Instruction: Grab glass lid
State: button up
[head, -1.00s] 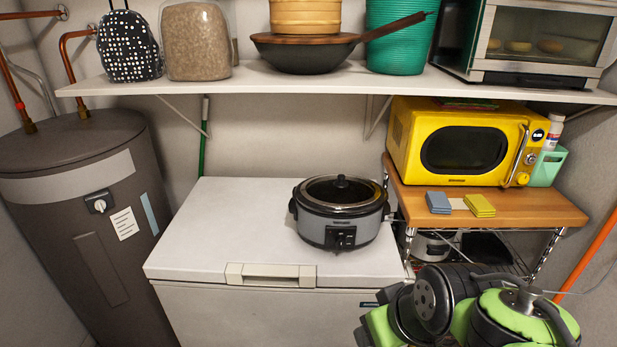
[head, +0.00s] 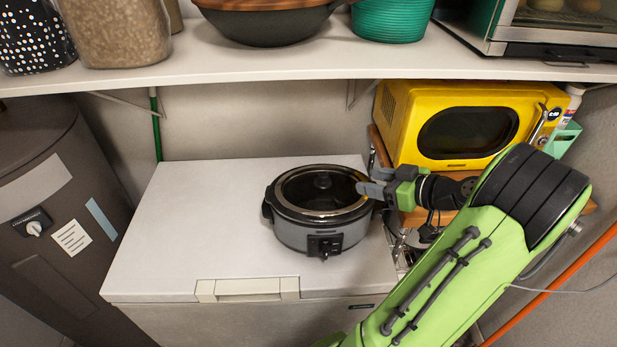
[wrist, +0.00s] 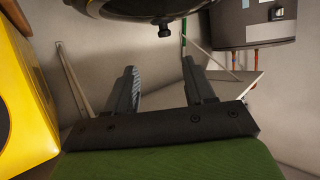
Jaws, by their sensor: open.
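The slow cooker (head: 322,237) is grey and black and stands on the white freezer top. Its dark glass lid (head: 305,194), with a pale rim and black knob (head: 323,181), is on it. My gripper (head: 364,181) is open and empty at the lid's right edge in the head view, fingers pointing left. Whether it touches the rim cannot be told. The wrist view is upside down. There the lid (wrist: 140,9) shows at the top with its knob (wrist: 165,31), beyond the two spread fingers (wrist: 160,70).
The chest freezer's white top (head: 190,220) is clear left of the cooker. A yellow microwave (head: 465,130) stands behind my arm on a wooden rack. A white shelf (head: 270,62) with a wok and jars hangs above. A water heater (head: 60,210) stands at left.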

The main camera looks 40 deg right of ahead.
aim_at(324, 174)
jog(key=x, duration=0.5)
jog(key=p+x, duration=0.1)
jog(key=x, duration=0.9)
jog(key=shift+a, duration=0.4)
jog(key=shift+s, duration=0.15)
jog(key=shift+c, duration=1.2)
grip_shut()
jog(key=shift+r, duration=0.1)
